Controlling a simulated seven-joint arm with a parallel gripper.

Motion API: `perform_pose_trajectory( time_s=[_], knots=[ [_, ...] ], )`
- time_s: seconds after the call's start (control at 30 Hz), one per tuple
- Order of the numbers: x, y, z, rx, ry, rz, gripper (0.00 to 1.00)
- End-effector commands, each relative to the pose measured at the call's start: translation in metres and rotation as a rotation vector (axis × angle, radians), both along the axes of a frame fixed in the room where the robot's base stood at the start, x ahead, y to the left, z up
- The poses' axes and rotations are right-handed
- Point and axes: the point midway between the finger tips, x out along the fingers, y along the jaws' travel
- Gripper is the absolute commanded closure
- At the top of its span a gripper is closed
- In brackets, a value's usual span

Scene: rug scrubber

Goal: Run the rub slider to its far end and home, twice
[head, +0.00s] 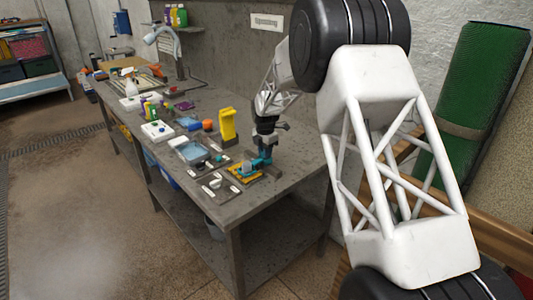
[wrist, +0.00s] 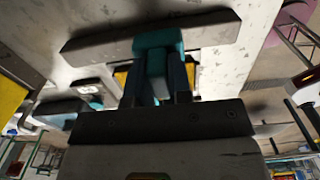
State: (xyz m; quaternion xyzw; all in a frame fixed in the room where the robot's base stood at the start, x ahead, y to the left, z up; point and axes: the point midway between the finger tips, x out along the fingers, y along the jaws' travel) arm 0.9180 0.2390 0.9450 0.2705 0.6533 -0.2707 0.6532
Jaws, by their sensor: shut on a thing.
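The rub slider looks to be the teal block (head: 263,163) near the bench's front right, by a yellow pad (head: 240,173) and dark strips. My gripper (head: 264,153) comes down onto it from above. In the wrist view the teal block (wrist: 153,48) stands between my two fingers, which are shut on it. A long grey bar (wrist: 210,32) runs crosswise just beyond it. A bit of yellow (wrist: 121,77) shows behind the fingers. The fingers hide part of the slider, and I cannot tell where along its travel it is.
Left of my gripper are a dark plate with white tags (head: 218,185), a blue tray (head: 193,151) and a white box with a blue knob (head: 157,131). A yellow upright block (head: 229,124) and an orange piece (head: 208,125) stand behind. The bench edge is close in front.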

Motion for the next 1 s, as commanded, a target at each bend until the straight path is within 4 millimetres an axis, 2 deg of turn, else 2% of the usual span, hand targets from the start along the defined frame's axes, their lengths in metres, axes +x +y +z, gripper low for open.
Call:
perform_pose_trajectory(
  time_s=[0.4, 0.77, 0.8, 0.93, 1.0],
  knots=[
    [0.037, 0.037, 0.000, 0.001, -0.001, 0.000, 1.00],
    [0.041, 0.041, 0.001, 0.002, -0.005, 0.001, 1.00],
    [0.041, 0.041, 0.001, 0.002, -0.005, 0.001, 0.74],
    [0.040, 0.041, 0.001, 0.002, -0.004, 0.001, 0.55],
    [0.040, 0.040, 0.000, 0.001, -0.003, 0.000, 0.55]
  ],
)
